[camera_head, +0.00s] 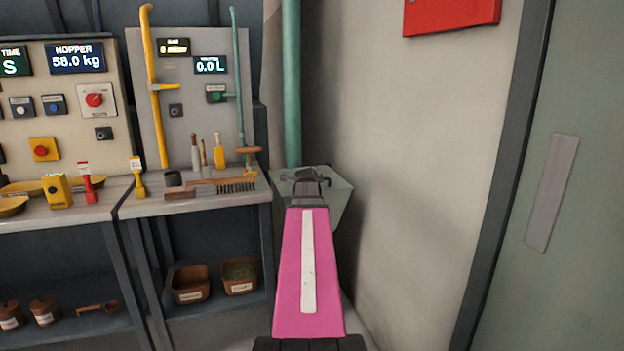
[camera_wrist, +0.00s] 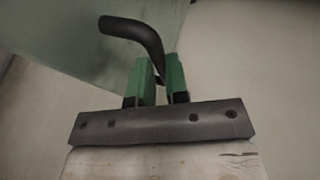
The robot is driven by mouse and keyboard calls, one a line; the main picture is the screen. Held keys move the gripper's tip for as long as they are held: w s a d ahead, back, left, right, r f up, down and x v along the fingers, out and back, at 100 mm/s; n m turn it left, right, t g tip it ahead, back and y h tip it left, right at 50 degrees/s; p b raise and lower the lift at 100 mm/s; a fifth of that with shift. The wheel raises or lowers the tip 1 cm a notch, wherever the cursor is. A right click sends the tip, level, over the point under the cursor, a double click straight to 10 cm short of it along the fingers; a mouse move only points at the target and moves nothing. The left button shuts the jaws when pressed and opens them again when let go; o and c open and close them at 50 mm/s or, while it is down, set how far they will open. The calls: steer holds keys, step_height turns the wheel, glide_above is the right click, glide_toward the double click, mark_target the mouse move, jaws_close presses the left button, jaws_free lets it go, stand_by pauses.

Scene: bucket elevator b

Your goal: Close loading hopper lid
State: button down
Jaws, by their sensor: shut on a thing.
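The grey-green loading hopper (camera_head: 341,203) stands below the teal pipe, against the wall behind my arm. A pale green surface spans its top and seems to be the lid (camera_head: 340,184); its exact angle is hard to tell. My gripper (camera_head: 308,178) is at the hopper's top. In the wrist view, the green fingers of my gripper (camera_wrist: 160,80) are shut on a curved black handle (camera_wrist: 135,33) beside a flat greenish panel (camera_wrist: 50,40). My pink arm hides the hopper's middle and front.
A workbench (camera_head: 200,197) with a brush (camera_head: 236,185) and several tools is to the left, under control panels (camera_head: 190,110). A teal pipe (camera_head: 291,90) rises just behind the hopper. A bare wall (camera_head: 410,150) and a grey-green door (camera_head: 550,200) are to the right.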

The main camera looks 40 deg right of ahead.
steer(key=shift+s+a+f+g, duration=0.1)
steer(key=shift+s+f+g, duration=0.15)
steer(key=shift+f, duration=0.4)
steer(key=c, duration=1.1)
jaws_free()
steer(key=shift+w, duration=0.1)
steer(key=v, duration=1.1)
steer(key=shift+r, duration=0.2)
